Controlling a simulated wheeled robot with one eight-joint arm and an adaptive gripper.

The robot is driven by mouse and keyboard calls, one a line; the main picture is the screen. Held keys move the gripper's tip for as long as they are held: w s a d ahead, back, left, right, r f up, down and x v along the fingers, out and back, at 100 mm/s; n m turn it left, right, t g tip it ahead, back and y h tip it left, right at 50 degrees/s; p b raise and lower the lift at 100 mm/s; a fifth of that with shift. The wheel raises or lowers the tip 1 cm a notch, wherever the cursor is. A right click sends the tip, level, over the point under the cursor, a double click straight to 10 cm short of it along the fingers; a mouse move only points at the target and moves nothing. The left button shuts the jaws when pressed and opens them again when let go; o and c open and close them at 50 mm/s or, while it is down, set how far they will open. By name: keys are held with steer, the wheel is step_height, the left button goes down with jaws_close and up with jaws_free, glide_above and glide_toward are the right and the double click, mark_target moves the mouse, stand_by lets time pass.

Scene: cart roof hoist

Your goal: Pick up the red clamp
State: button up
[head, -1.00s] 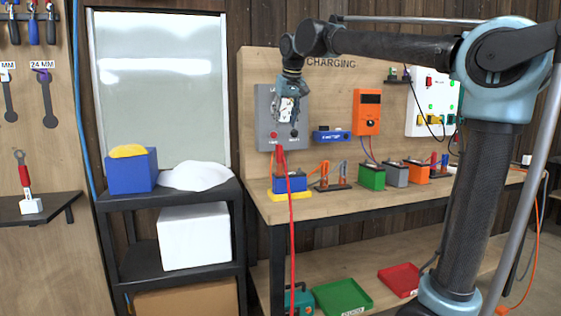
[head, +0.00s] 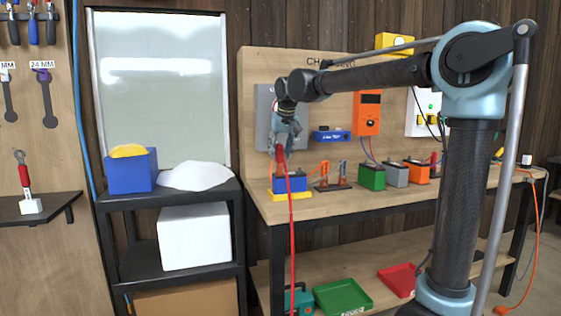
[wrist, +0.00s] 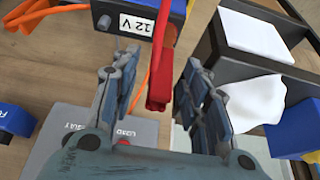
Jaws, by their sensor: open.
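The red clamp (head: 280,160) stands upright at the blue 12 V battery (head: 297,184) on the workbench, with a red cable running down from it. My gripper (head: 282,146) points down right over the clamp. In the wrist view my gripper (wrist: 161,62) is open, and the red clamp (wrist: 160,88) lies between its two fingers, with gaps visible on both sides. The battery (wrist: 120,12) shows beyond the fingertips. In the head view the fingers cover the clamp's upper part.
A grey charger box (head: 265,108) is on the backboard behind my gripper. Orange clamps (head: 324,172), a green battery (head: 371,177) and other batteries stand to the right on the bench. A black cart (head: 170,203) stands to the left.

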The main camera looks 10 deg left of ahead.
mark_target(279, 156)
steer(key=shift+x, duration=1.65)
jaws_close()
steer(key=shift+r, duration=0.1)
step_height(279, 156, up, 10)
steer(key=shift+f, duration=0.1)
